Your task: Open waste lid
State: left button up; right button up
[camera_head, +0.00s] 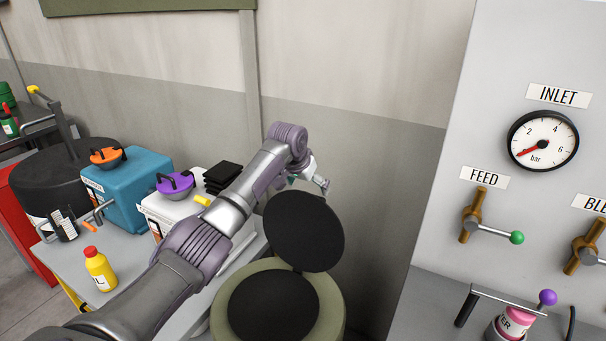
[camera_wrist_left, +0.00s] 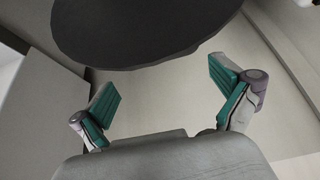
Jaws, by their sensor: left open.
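The waste bin (camera_head: 335,300) is a round olive-green container at the bottom middle of the head view. Its round black lid (camera_head: 303,232) stands raised and tilted up at the rear, and the dark inside of the bin shows below it. My left gripper (camera_head: 318,180) is just above and behind the lid's upper edge, partly hidden by my arm. In the left wrist view, its green-padded fingers (camera_wrist_left: 165,86) are wide apart with nothing between them. The dark lid (camera_wrist_left: 140,30) is beyond them at the top. I cannot tell whether a finger touches it. My right gripper is not in view.
Left of the bin, a bench (camera_head: 135,275) holds a blue box (camera_head: 140,185), a white box (camera_head: 160,208) and a yellow bottle (camera_head: 100,270). A grey panel (camera_head: 440,225) with gauge and valve handles stands at right. A wall is close behind the bin.

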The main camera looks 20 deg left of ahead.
pick_arm(q)
jog(key=v, duration=0.6)
jog(key=shift+r, duration=0.25)
